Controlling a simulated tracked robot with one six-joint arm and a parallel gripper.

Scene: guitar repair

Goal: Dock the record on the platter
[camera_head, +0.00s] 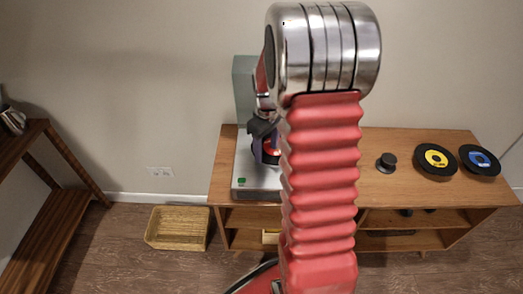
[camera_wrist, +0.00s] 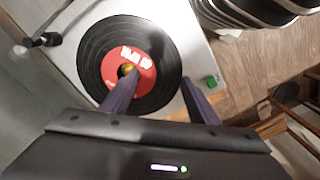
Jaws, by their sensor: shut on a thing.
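The black record with a red label (camera_wrist: 108,47) lies over the turntable (camera_wrist: 65,50) in the wrist view, with a brass spindle tip (camera_wrist: 127,70) at its centre. My gripper (camera_wrist: 160,77) is shut on the record, one finger over the label and the other by the rim. I cannot tell whether the record rests fully on the platter, which is hidden beneath it. In the head view my arm hides much of the turntable (camera_head: 246,192), and only a sliver of the record (camera_head: 271,149) shows.
The turntable stands on a wooden cabinet (camera_head: 375,200), its raised grey lid (camera_head: 243,88) behind. A black knob-like piece (camera_head: 387,162), a yellow-label record (camera_head: 436,160) and a blue-label record (camera_head: 480,160) are to the right. A wicker basket (camera_head: 178,228) is on the floor. A tonearm (camera_wrist: 40,40) is beside the record.

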